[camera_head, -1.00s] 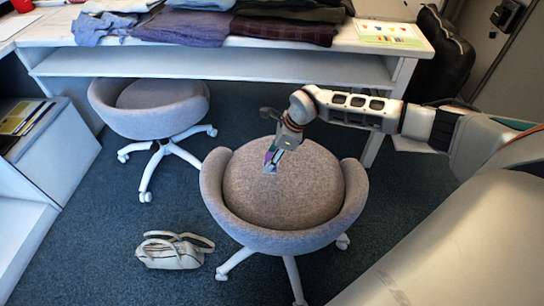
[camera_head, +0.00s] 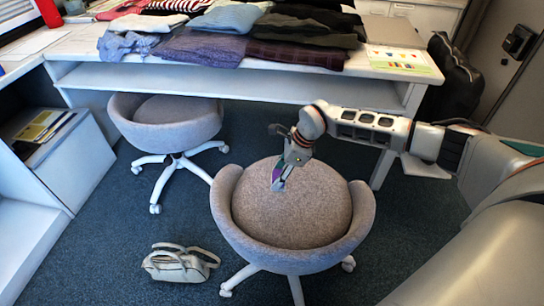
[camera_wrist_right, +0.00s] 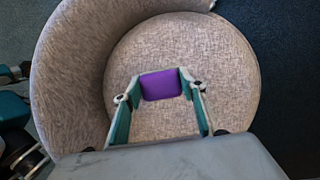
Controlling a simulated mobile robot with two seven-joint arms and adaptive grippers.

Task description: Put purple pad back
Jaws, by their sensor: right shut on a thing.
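The purple pad (camera_wrist_right: 161,85) is a small flat purple piece between the fingertips of my right gripper (camera_wrist_right: 161,88) in the right wrist view. The right gripper is shut on the pad, over the round seat of the near grey chair (camera_head: 292,215). I cannot tell whether the pad touches the seat. My left gripper is not in view.
A white desk (camera_head: 230,75) with folded clothes (camera_head: 235,45) stands at the back. A second grey chair (camera_head: 165,120) is at its left. A pale handbag (camera_head: 180,264) lies on the dark carpet. A white shelf unit (camera_head: 40,190) borders the left.

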